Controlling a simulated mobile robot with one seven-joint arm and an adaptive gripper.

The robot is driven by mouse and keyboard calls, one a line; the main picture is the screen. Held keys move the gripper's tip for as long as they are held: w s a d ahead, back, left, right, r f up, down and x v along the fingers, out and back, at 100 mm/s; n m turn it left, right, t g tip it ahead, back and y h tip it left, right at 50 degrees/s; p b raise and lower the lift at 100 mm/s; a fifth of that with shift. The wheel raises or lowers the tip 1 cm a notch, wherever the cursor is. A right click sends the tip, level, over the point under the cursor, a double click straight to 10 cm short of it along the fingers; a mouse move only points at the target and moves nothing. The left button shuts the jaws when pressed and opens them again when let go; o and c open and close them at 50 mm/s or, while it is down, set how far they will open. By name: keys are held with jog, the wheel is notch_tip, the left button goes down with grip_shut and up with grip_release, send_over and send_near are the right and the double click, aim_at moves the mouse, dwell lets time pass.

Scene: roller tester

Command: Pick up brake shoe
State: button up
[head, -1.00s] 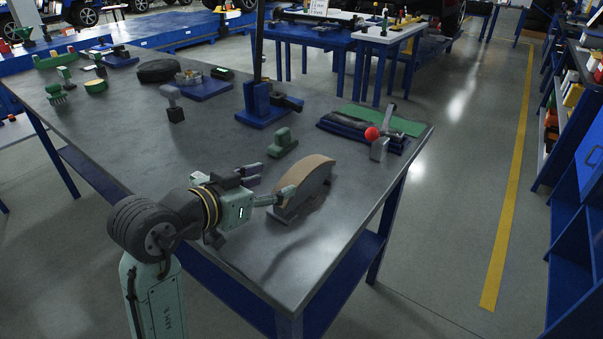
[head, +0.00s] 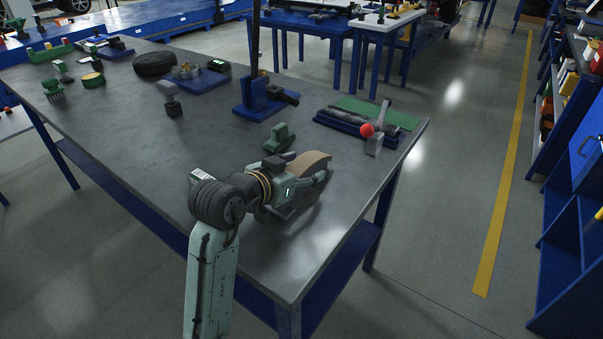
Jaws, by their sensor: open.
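The brake shoe (head: 308,163) is a curved part with a brown lining on a dark metal web. It stands on the grey workbench near its right front edge, arch upward. My gripper (head: 308,172) is open and right at the brake shoe. One finger shows on the shoe's near right side, and another dark finger shows at its far left. The gripper hides the lower left part of the shoe. Whether the fingers touch it I cannot tell.
A green block-like part (head: 279,138) stands just behind the brake shoe. A blue stand with a tall dark post (head: 262,98) is farther back. The bench's front left surface is clear.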

jog(key=shift+c, duration=0.2)
grip_shut()
dwell(0.6)
